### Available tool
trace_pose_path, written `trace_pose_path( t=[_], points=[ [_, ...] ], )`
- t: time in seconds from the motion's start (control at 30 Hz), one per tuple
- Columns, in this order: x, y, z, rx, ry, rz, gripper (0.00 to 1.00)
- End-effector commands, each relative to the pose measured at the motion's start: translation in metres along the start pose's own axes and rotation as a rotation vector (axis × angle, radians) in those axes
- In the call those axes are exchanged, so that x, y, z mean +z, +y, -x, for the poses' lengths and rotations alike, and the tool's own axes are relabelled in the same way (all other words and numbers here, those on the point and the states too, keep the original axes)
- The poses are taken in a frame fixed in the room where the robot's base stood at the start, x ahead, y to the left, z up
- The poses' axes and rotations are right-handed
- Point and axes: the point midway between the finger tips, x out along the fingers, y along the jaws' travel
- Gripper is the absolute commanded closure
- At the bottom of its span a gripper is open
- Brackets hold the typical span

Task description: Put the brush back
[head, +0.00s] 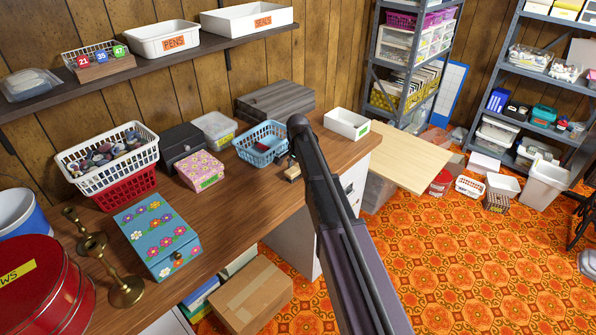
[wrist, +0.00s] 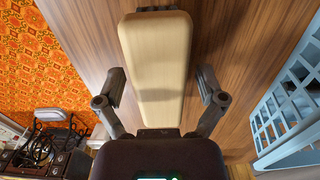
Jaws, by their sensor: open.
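The brush (wrist: 156,60) lies on the wooden desk (wrist: 225,25), its pale wooden back facing up in the wrist view. In the head view a small part of the brush (head: 292,171) shows on the desk just left of my arm. My gripper (wrist: 161,84) is open over the brush, with one finger on each side and a visible gap to each. In the head view my own arm hides most of the gripper. The light blue basket (head: 262,143) stands close by on the desk; its slatted side (wrist: 285,105) shows at the right in the wrist view.
A white bin (head: 347,124) stands behind my arm near the desk's right end. A pink patterned box (head: 201,171), a dark box (head: 183,146) and a flowered blue box (head: 158,238) stand to the left. The desk's front edge is close to the brush.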

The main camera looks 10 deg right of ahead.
Motion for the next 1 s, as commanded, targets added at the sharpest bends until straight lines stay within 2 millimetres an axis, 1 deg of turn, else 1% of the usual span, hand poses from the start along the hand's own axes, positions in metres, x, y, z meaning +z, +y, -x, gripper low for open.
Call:
trace_pose_path(
  t=[0.17, 0.37, 1.0],
  points=[
    [0.000, 0.000, 0.002, 0.000, 0.000, 0.000, 0.11],
    [0.000, 0.000, 0.010, 0.000, 0.000, 0.000, 0.11],
    [0.000, 0.000, 0.061, 0.000, 0.000, 0.000, 0.11]
  ],
)
